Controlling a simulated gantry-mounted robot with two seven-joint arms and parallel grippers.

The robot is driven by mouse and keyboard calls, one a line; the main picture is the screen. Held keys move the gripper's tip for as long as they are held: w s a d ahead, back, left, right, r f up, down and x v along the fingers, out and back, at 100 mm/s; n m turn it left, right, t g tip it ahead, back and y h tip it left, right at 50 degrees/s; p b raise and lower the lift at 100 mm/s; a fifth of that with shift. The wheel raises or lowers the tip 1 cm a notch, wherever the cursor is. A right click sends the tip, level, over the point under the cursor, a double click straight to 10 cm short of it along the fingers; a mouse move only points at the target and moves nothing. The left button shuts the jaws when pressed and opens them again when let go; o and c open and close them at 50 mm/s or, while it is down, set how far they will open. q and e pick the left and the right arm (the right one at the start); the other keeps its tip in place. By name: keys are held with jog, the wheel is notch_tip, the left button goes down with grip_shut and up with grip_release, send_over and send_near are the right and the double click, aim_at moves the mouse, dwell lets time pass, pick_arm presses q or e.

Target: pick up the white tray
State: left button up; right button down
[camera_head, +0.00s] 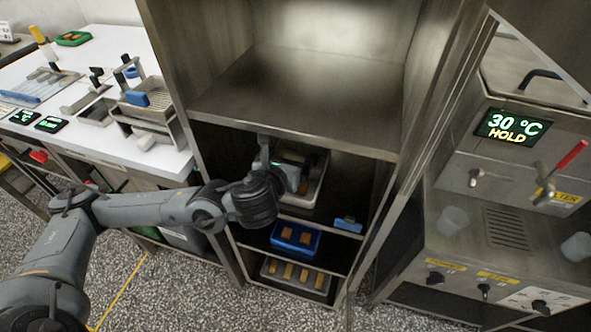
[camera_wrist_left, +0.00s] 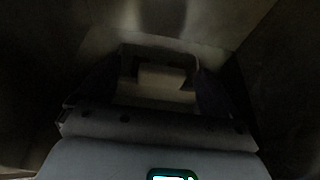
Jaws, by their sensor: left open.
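A pale tray (camera_head: 319,182), which looks like the white tray, sits on a dark shelf inside the steel cabinet. It holds something light and boxy, partly hidden by my left gripper (camera_head: 272,160). My left gripper reaches into the cabinet from the left, at the tray's left side. In the left wrist view the tray (camera_wrist_left: 150,102) is dim, with a pale block (camera_wrist_left: 161,77) in it. My open left gripper's dark fingers (camera_wrist_left: 155,82) appear on both sides of the tray in that view. I cannot tell whether they touch it. My right gripper is not in view.
Below, a blue tray (camera_head: 313,246) holds brown pieces, and a grey tray (camera_head: 323,283) with several bars sits lower. A small blue item (camera_head: 348,224) lies to the right. The cabinet's upper shelf (camera_head: 300,95) is empty. A machine reading 30 °C (camera_head: 512,128) stands right.

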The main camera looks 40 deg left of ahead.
aim_at(295, 153)
pick_arm(q)
jog(key=x, duration=0.1)
jog(key=b+x, duration=0.1)
jog(key=x, duration=0.2)
jog(key=shift+w+d+f, duration=0.15)
jog(key=shift+d+f, duration=0.15)
jog(key=shift+w+a, duration=0.25)
jog(key=shift+w, duration=0.15)
jog(key=c, duration=1.6)
jog(key=shift+c, duration=0.7)
jog(key=shift+r, duration=0.1)
